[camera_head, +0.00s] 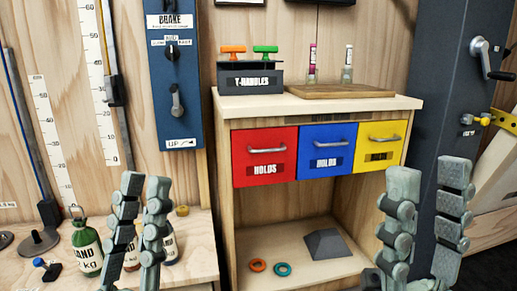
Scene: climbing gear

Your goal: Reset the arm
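My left gripper (143,190) is at the lower left, pointing up in front of the low wooden shelf. Its two grey fingers stand a little apart with nothing between them. My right gripper (429,190) is at the lower right, in front of the cabinet's right side and the dark post. Its fingers are clearly spread and hold nothing. Both arms below the fingers are mostly cut off by the bottom edge.
A wooden cabinet (225,215) has red (264,170), blue (326,163) and yellow (380,157) drawers, all shut. A T-handles box (250,79) stands on top. A grey wedge (327,244) and two rings (258,265) lie below. Sand bottles (87,252) stand left, near my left gripper.

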